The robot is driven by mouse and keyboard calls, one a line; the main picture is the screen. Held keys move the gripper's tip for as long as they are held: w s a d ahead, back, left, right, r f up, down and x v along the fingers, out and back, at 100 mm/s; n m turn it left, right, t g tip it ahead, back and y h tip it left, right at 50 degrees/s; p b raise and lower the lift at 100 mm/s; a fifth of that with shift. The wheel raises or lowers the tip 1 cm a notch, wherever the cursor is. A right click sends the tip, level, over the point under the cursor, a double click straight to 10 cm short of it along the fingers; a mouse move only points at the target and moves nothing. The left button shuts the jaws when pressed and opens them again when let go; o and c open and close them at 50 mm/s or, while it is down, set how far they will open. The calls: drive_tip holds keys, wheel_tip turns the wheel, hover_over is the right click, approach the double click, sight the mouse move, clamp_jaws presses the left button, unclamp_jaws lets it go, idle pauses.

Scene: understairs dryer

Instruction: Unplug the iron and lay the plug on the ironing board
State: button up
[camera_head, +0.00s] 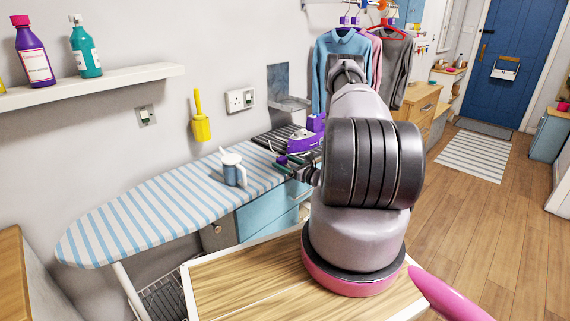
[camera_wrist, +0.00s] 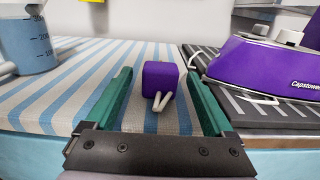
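The purple plug (camera_wrist: 160,78) sits on the blue-and-white striped ironing board (camera_wrist: 60,100), its pale prongs facing the wrist camera. It also shows small in the head view (camera_head: 282,160). My gripper (camera_wrist: 158,74) has its teal fingers open on either side of the plug, with a gap on both sides. In the head view my gripper (camera_head: 290,165) is over the board's right part, partly hidden by my arm. The purple iron (camera_wrist: 265,72) rests on a dark striped pad (camera_wrist: 265,112) to the right. I cannot make out the plug's cord clearly.
A blue-and-white measuring jug (camera_head: 234,171) stands on the board, left of my gripper. A white wall socket (camera_head: 240,100) is above the board's back edge. A yellow holder (camera_head: 201,128) hangs on the wall. The board's left half is clear.

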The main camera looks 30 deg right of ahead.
drive_tip(key=v, duration=1)
drive_tip(key=shift+s, duration=0.4)
drive_tip(key=shift+d, duration=0.15)
drive_tip(key=shift+r, duration=0.1)
